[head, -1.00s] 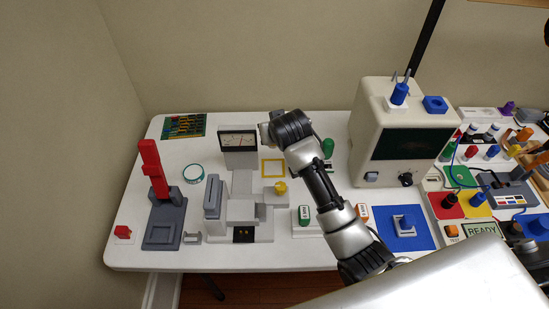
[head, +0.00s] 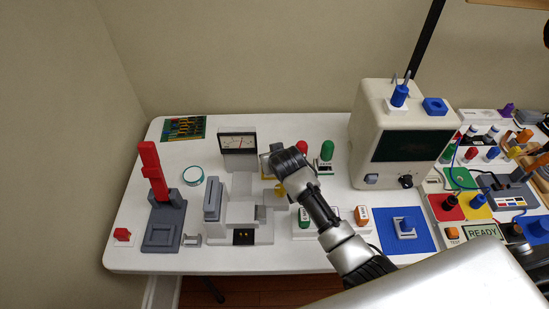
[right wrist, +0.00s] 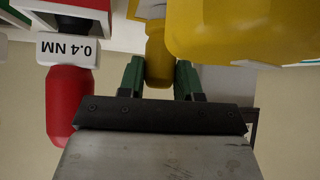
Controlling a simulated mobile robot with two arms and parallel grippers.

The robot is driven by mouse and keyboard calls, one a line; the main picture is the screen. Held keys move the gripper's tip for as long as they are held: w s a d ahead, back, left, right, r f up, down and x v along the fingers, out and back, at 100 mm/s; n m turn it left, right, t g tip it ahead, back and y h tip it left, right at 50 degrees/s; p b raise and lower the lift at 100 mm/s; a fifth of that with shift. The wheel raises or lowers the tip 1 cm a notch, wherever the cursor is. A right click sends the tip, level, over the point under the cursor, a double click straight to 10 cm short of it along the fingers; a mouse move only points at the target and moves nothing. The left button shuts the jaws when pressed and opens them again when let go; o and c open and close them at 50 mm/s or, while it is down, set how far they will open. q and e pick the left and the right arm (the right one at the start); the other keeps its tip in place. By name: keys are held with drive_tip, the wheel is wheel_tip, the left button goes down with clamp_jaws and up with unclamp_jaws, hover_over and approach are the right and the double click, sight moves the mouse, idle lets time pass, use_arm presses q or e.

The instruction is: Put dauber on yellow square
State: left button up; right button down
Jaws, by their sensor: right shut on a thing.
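My right gripper (head: 268,163) is over the spot of the yellow square outline, which my arm mostly hides in the head view. In the right wrist view my green fingers (right wrist: 159,78) are shut on a yellow cylinder (right wrist: 158,50), which looks like the dauber. A white patch with a yellow edge (right wrist: 148,10) shows just beyond it, perhaps the square. I cannot tell whether the dauber touches the surface. My left gripper is not in view.
A yellow knob (head: 281,188) on the grey and white machine (head: 240,213) is close to my gripper. A meter (head: 237,142) stands behind left.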

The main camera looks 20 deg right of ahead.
drive_tip(key=c, duration=0.8)
unclamp_jaws()
drive_tip(key=shift+f, duration=0.1)
drive_tip(key=shift+o, duration=0.2)
drive_tip(key=shift+s+r, duration=0.25)
drive_tip(key=shift+r, duration=0.2)
drive_tip(key=p+v, duration=0.1)
drive_tip(key=v, duration=1)
drive_tip(key=shift+s, duration=0.1)
